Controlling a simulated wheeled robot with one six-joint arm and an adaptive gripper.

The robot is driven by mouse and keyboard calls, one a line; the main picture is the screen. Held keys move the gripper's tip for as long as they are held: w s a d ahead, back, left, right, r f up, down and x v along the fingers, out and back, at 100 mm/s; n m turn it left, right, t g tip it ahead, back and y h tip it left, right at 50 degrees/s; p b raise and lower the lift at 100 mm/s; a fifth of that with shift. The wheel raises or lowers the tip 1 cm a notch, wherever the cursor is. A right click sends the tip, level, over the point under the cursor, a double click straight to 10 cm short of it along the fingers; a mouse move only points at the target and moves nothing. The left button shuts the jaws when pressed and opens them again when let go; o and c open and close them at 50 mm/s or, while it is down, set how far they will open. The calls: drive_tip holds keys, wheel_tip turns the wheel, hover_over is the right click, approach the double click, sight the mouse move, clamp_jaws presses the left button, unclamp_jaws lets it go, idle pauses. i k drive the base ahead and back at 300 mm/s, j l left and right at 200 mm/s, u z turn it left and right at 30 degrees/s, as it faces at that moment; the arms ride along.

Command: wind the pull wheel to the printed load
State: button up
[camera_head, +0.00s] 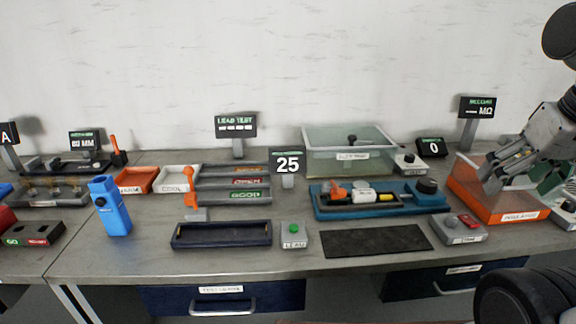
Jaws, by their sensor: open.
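A blue pull fixture (335,209) lies on the bench right of centre. A dark round wheel (427,186) stands at its right end. An orange clamp-like part and a white block sit along its top. A small black display reading 0 (432,147) stands behind it. A sign reading 25 (288,163) stands to the fixture's left. My gripper (492,184) is open at the right, in front of or over the orange-based clear box, apart from the wheel. Whether anything is between its fingers is hard to see.
The orange-based clear box (515,218) is right of the fixture. A clear tank (350,165) is behind. The black mat (375,240) in front is bare.

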sight(425, 185)
drive_tip(key=i+l, duration=0.1)
drive_tip(key=l, duration=0.4)
drive_tip(key=i+l+u, duration=0.15)
drive_tip(key=l, duration=0.8)
